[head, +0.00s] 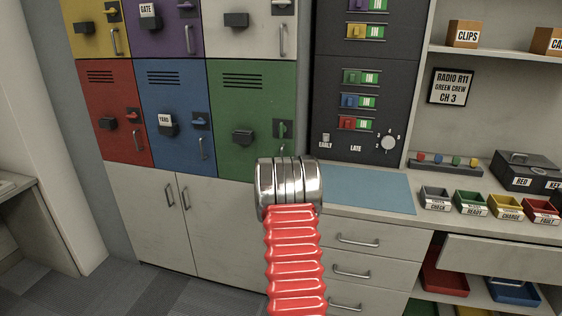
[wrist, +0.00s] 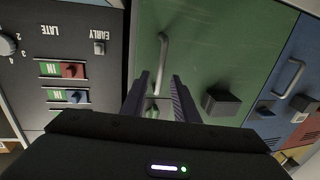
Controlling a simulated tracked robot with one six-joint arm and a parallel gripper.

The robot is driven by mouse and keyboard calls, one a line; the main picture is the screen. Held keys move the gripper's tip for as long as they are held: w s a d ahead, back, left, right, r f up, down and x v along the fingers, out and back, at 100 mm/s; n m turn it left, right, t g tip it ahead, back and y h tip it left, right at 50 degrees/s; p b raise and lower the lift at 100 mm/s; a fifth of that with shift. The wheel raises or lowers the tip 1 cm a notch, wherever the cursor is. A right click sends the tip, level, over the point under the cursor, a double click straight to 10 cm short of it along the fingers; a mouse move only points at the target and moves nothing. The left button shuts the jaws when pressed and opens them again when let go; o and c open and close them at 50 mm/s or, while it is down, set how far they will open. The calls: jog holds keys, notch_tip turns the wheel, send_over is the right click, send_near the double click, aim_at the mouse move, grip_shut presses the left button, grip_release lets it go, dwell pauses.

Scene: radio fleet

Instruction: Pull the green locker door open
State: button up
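The green locker door (head: 232,98) is shut, in the lower row of lockers in the head view. It fills the middle of the wrist view (wrist: 225,45). Its metal bar handle (wrist: 163,50) shows there, running between the fingertips in the picture. My gripper (wrist: 160,76) is open, one finger on each side of the handle's line; whether either finger touches it I cannot tell. In the head view my red and silver arm covers the door's lower right corner and hides the gripper. A green latch (head: 283,129) shows above the arm.
A dark box (wrist: 221,101) sticks out from the green door beside the fingers. The blue locker (head: 172,90) is left of it. A dark panel with switches (head: 335,100) stands at right, above a counter with a blue mat (head: 365,190).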

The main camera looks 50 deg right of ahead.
jog(key=shift+x, duration=1.35)
jog(key=shift+c, duration=0.2)
grip_shut()
